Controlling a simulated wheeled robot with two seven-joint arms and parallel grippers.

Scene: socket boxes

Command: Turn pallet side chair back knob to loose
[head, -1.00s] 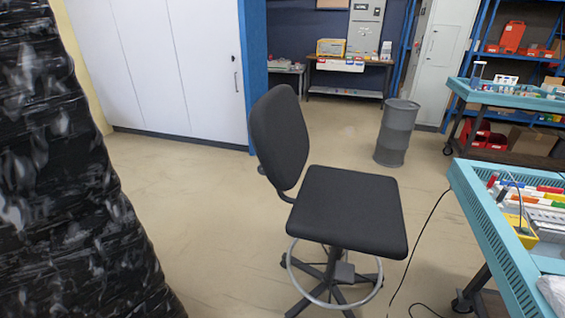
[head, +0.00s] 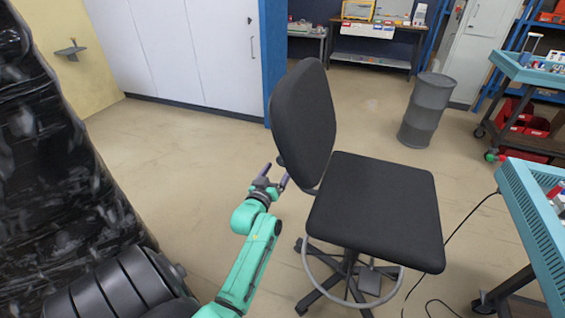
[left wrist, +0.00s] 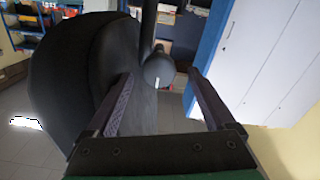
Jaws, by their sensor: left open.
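The black office chair stands in the middle of the head view, with its upright back (head: 303,120) to the left of its seat (head: 375,208). My left gripper (head: 276,175) is open and empty, just left of the lower part of the chair back. In the left wrist view the dark round knob (left wrist: 159,70), with a small white mark, appears between the fingertips of my open left gripper (left wrist: 158,76). No contact with the knob is clear. The chair back fills the left of that view (left wrist: 62,75). My right gripper is not in view.
A pallet load in black wrap (head: 50,170) stands at the left. A teal workbench (head: 535,215) is right of the chair, with a cable on the floor between. A grey drum (head: 427,110) stands behind. White cabinets (head: 180,55) line the back. Floor left of the chair is open.

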